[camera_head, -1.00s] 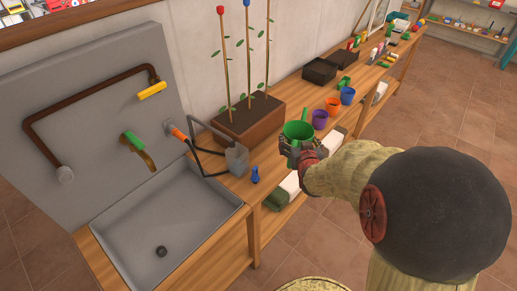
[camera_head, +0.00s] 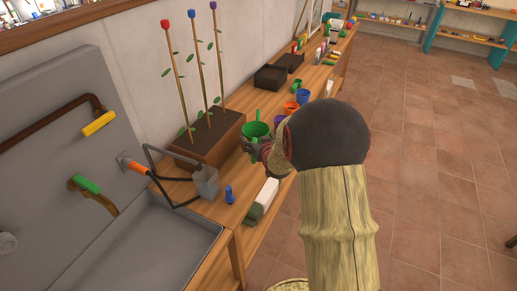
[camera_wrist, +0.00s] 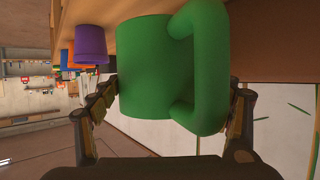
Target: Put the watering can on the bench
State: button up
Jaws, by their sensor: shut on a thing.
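The gripper is shut on a green mug-like vessel (camera_head: 256,131) with a thick handle.
A brown planter (camera_head: 210,145) with tall stakes stands behind the gripper. A small blue item (camera_head: 229,194) and a white-and-green block (camera_head: 262,200) are nearby. Orange (camera_head: 291,108) and blue (camera_head: 302,96) pots stand farther along. Open tiled floor (camera_head: 420,180) lies right.

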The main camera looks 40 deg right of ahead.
aim_at(256, 136)
jog(key=shift+w+d+f+b, duration=0.15)
jog(key=shift+w+d+f, duration=0.15)
jog(key=shift+d+f, duration=0.3)
jog(key=shift+w+d+f+b, duration=0.15)
jog(key=shift+w+d+f, duration=0.2)
jog(key=shift+f, duration=0.3)
jog(key=shift+d+f+b, duration=0.1)
jog(key=shift+f+b, duration=0.6)
jog(key=shift+f, duration=0.85)
jog(key=shift+f, duration=0.1)
jog(key=o, duration=1.2)
